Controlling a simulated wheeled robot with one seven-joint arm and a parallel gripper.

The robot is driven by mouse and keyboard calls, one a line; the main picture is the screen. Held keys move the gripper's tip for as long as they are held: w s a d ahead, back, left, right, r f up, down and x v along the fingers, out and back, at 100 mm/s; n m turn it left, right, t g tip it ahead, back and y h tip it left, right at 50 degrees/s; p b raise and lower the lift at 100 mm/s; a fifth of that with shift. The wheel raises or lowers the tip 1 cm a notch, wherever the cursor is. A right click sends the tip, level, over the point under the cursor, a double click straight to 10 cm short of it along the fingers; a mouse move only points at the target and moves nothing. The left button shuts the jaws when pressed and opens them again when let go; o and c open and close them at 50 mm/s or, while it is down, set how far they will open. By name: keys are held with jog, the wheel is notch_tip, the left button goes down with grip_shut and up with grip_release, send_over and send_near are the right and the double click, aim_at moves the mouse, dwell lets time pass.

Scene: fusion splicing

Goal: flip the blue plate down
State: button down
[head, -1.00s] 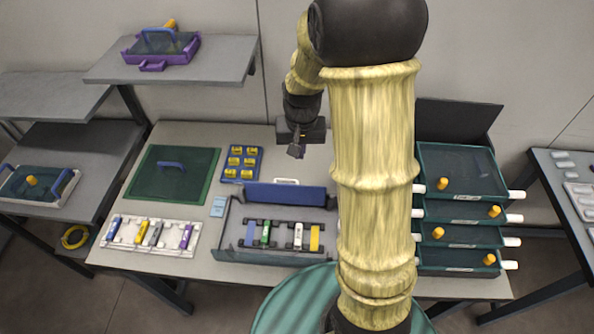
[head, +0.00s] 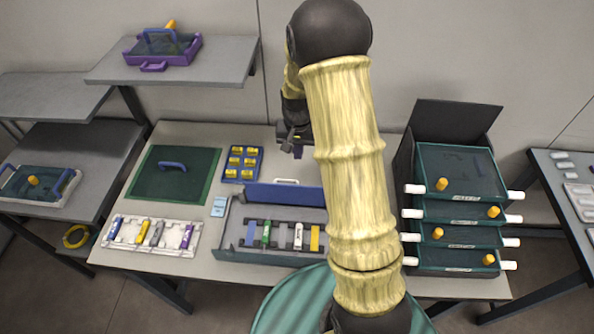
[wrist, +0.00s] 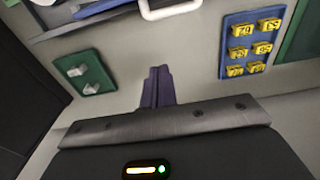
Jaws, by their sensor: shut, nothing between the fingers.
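The blue plate (head: 284,194) stands raised along the back edge of a grey tray (head: 268,256) in the head view, its right end hidden behind my arm. A white handle (head: 286,181) shows at its top edge; this handle also shows at the top of the wrist view (wrist: 170,9). My gripper (head: 298,152) is behind the plate, above the table and apart from it. In the wrist view its purple fingers (wrist: 157,88) are together, with nothing between them.
Several colored pieces sit in the tray. A blue board with yellow blocks (head: 241,164) and a green board (head: 173,174) lie to the left. A drawer stack (head: 458,210) stands to the right. A small green plate with white pieces (wrist: 84,73) shows in the wrist view.

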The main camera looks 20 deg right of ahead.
aim_at(286, 191)
jog(key=s+a+f+p, duration=0.1)
jog(key=s+f+p, duration=0.1)
jog(key=f, duration=0.3)
jog(key=shift+s+a, duration=0.15)
jog(key=shift+s, duration=0.45)
jog(key=shift+w, duration=0.15)
